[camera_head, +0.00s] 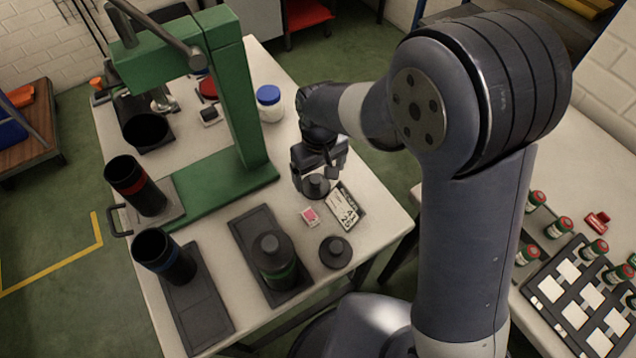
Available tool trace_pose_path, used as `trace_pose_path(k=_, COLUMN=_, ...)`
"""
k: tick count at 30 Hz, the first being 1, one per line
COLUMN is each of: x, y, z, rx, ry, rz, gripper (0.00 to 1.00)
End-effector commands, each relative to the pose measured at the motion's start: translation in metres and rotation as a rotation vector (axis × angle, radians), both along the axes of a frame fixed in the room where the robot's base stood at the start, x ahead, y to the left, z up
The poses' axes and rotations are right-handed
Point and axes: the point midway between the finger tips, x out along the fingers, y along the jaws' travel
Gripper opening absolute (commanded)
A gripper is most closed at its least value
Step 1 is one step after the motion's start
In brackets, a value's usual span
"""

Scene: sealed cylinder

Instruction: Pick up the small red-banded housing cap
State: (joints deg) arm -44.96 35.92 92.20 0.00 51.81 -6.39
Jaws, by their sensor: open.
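A small dark round cap (316,187) with a raised knob sits on the white table (384,208). My gripper (319,171) is open, pointing down directly over this cap, with its fingers close about the knob. I cannot tell whether they touch it. A second dark cap (336,252) lies nearer, in front of the first. No red band is discernible on either cap at this size. A dark open cylinder with a red band (133,187) stands upright on the base of the green press (240,110) at the left.
A blue-banded open cylinder (165,258) and a capped green-banded cylinder (275,265) stand on dark trays. A blue-lidded jar (269,105) stands behind. Another table at right holds several small red-topped containers (559,227).

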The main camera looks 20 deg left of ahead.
Motion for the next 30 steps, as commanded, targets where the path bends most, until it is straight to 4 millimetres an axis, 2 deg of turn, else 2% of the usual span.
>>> trace_pose_path(k=7, x=0.0, y=0.001, z=-0.033, rx=-0.003, ry=0.002, rz=0.0, gripper=0.89)
trace_pose_path(k=17, x=0.0, y=0.002, z=-0.039, rx=-0.002, ry=0.001, rz=0.0, gripper=0.88)
trace_pose_path(k=30, x=0.0, y=0.002, z=-0.038, rx=-0.001, ry=0.001, rz=0.0, gripper=0.52)
